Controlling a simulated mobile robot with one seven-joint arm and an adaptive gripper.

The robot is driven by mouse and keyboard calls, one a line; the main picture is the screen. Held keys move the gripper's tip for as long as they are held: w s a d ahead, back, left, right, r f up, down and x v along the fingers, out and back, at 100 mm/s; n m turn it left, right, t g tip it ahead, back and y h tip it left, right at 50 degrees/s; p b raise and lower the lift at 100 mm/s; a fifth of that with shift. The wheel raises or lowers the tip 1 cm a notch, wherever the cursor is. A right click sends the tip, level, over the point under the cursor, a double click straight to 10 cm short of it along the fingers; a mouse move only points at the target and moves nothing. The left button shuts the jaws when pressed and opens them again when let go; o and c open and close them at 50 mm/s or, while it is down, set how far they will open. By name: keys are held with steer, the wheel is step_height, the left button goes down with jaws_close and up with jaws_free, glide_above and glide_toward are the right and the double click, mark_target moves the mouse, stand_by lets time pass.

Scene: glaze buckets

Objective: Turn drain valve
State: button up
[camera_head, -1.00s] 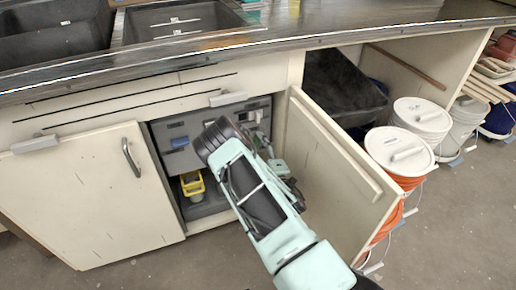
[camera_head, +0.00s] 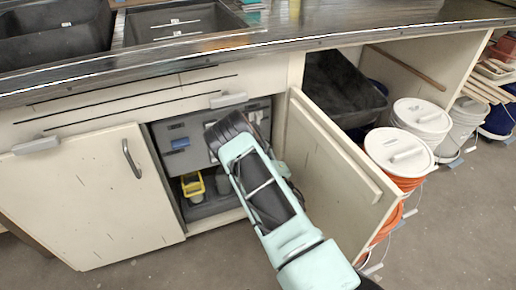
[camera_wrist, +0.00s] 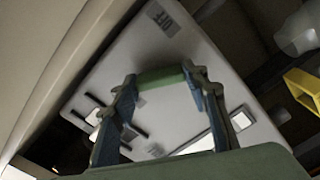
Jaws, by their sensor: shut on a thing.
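In the wrist view a green bar-shaped handle (camera_wrist: 161,76), which looks like the drain valve's handle, lies between my fingertips. My gripper (camera_wrist: 161,82) is shut on it, one finger at each end. Behind it is a pale flat panel (camera_wrist: 195,52) with a dark printed label. The valve's body and the way the handle joins it cannot be made out. In the head view my arm reaches into the open cabinet under the sink and hides my fingers and the handle.
The open cabinet door (camera_head: 330,180) stands close to the right of my arm. A closed door (camera_head: 90,195) is on the left. Inside, a yellow object (camera_head: 192,185) sits low, also in the wrist view (camera_wrist: 303,92). White-lidded buckets (camera_head: 400,150) stand at right.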

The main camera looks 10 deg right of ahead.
steer(key=m, duration=1.1)
steer(key=shift+m, duration=0.4)
steer(key=shift+o, duration=0.2)
steer(key=o, duration=1.1)
steer(key=s, duration=0.4)
steer(key=s+d, duration=0.1)
steer(key=s, duration=0.3)
steer(key=s+d, duration=0.1)
steer(key=s, duration=0.3)
steer(key=shift+d, duration=0.2)
steer(key=shift+w, duration=0.15)
